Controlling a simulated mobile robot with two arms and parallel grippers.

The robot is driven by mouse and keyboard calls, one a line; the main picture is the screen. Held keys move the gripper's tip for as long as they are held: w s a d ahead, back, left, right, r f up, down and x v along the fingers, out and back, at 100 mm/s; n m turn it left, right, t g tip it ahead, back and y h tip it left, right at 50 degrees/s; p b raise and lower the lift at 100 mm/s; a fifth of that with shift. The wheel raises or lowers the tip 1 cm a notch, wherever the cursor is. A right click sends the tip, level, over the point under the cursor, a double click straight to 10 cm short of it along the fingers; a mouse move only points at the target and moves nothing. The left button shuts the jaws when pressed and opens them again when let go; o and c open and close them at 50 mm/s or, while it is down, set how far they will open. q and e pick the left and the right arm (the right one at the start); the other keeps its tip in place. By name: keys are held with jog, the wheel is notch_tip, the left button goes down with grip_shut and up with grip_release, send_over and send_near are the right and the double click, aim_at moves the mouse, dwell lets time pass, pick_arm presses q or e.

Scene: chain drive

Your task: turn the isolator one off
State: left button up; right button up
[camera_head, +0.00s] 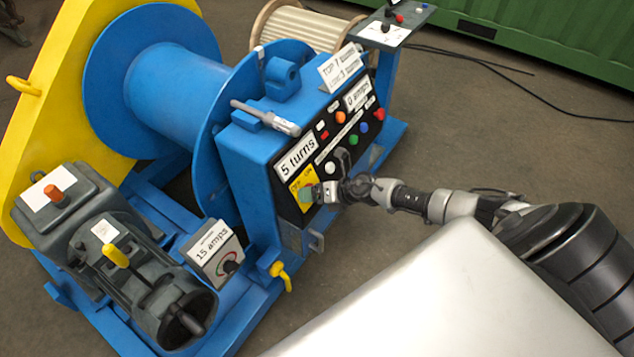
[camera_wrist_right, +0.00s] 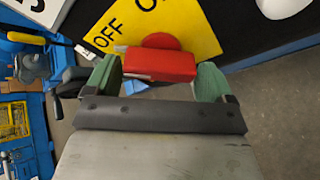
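The isolator is a red handle (camera_wrist_right: 160,64) on a yellow plate (camera_wrist_right: 203,32) in the right wrist view. The word OFF is printed at the plate's left, and part of a second word shows at the top edge. The handle lies roughly across the view, between the two green fingertips of my right gripper (camera_wrist_right: 160,80). The fingers are spread wide, one at each end of the handle; whether they touch it is hard to tell. In the head view my right gripper (camera_head: 312,194) is at the yellow plate (camera_head: 299,184), hiding the handle. My left gripper is not in view.
The plate is on the black control panel (camera_head: 345,133) of a blue winch, with several coloured buttons and a "5 turns" display (camera_head: 296,155). A "15 amps" box (camera_head: 213,250) and a grey motor (camera_head: 135,275) stand to the left. Open floor (camera_head: 475,130) lies right of the panel.

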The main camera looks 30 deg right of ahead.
jog(key=shift+o, duration=0.7)
jog(key=shift+r, duration=0.1)
jog(key=v, duration=1)
jog(key=shift+s+d, duration=0.2)
jog(key=shift+s, duration=0.1)
jog(key=shift+r, duration=0.1)
